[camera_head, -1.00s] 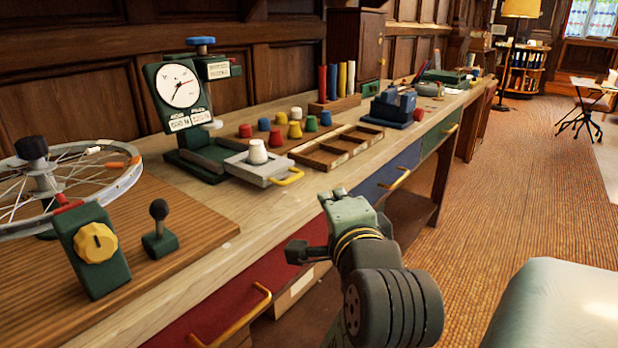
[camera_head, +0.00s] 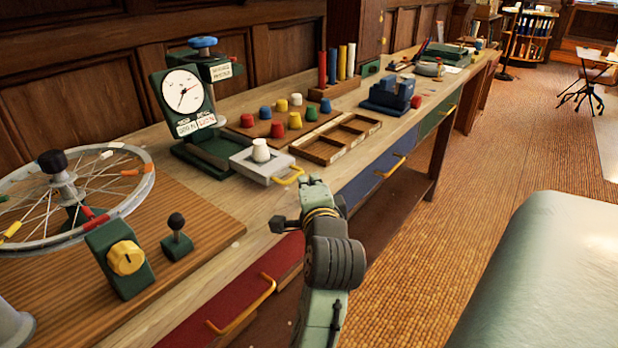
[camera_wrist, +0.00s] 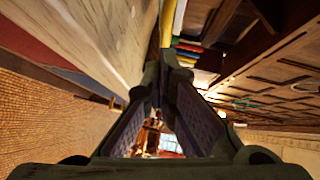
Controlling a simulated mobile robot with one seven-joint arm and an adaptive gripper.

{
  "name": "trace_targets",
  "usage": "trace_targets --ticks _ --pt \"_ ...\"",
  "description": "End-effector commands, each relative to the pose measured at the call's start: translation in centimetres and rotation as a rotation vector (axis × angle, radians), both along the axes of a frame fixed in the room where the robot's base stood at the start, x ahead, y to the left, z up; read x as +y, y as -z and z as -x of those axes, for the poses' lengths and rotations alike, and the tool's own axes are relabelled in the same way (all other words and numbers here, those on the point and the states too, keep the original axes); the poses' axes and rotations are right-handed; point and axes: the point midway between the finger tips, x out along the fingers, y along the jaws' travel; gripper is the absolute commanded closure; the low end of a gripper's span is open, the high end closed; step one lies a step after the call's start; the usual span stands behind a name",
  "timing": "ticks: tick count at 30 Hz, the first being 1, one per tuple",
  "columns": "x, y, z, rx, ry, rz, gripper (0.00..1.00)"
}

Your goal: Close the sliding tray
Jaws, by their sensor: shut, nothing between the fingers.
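The sliding tray (camera_head: 263,171) is pale grey with a yellow handle (camera_head: 288,177) at its front. It sticks out toward the bench's front edge from the base of a green dial instrument (camera_head: 190,100). A white knob-shaped piece (camera_head: 261,151) stands on the tray. My gripper (camera_head: 312,182) is just right of the handle in the head view, its fingers together with nothing between them. I cannot tell whether it touches the handle. The wrist view shows the fingers (camera_wrist: 166,62) meeting at their tips; the tray cannot be made out there.
A wooden compartment tray (camera_head: 336,139) and several coloured pegs lie right of the sliding tray. A spoked wheel (camera_head: 75,200) and a yellow-knobbed control box (camera_head: 122,258) stand at left. Red (camera_head: 235,305) and blue (camera_head: 375,178) drawers front the bench.

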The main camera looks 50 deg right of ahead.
Motion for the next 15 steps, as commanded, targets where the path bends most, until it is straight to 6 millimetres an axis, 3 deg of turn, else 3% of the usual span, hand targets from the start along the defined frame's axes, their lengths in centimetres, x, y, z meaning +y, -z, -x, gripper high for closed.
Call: trace_targets --ticks 11,15 --pt "0.0 0.1 -0.3 0.000 0.000 0.000 1.00" --pt "0.2 0.0 -1.8 0.000 -0.005 -0.002 1.00"
